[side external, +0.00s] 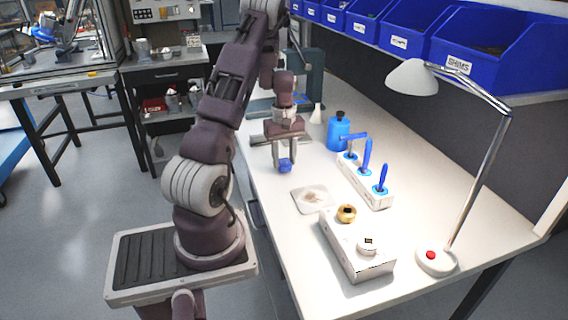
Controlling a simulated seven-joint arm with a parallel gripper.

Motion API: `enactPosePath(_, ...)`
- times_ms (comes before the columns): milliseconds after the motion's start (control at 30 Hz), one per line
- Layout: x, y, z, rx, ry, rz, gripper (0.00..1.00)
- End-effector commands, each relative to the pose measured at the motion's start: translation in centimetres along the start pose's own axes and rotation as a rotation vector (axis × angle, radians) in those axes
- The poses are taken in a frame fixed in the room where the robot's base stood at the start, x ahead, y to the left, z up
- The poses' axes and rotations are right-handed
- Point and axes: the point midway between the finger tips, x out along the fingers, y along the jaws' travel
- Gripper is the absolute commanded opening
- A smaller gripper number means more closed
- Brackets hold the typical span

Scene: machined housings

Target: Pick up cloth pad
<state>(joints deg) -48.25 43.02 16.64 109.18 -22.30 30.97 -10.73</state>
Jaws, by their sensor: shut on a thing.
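My gripper (285,160) is above the white workbench, with its fingers pointing down. It is shut on a small, bunched blue thing, which looks like the cloth pad (285,166). The pad sits between the fingertips and seems to be a little above the bench top, though the exact gap is hard to tell. A flat, pale square (312,199) with a brownish stain lies on the bench, in front and to the right of my gripper.
A white block (356,245) with a brass part (347,213) stands in front. A rack (366,184) of blue-handled tools and a blue bottle (338,132) are to the right. A lamp (431,259) stands at far right. Blue bins (480,45) hang behind. A dark press (315,78) stands beyond my gripper.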

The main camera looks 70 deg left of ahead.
Motion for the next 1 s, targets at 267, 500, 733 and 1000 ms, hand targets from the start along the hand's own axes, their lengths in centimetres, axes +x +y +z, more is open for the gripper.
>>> enactPosePath(267, -8.4, 0.1, -0.1, 0.001, 0.008, 0.006, 0.00)
enactPosePath(500, -14.9, 0.0, -0.1, 0.000, 0.004, 0.003, 0.00)
enactPosePath(733, -16.8, 0.0, 0.0, -0.001, 0.001, 0.000, 0.00)
enactPosePath(1000, -16.8, 0.0, 0.0, -0.001, 0.000, 0.000, 0.21)
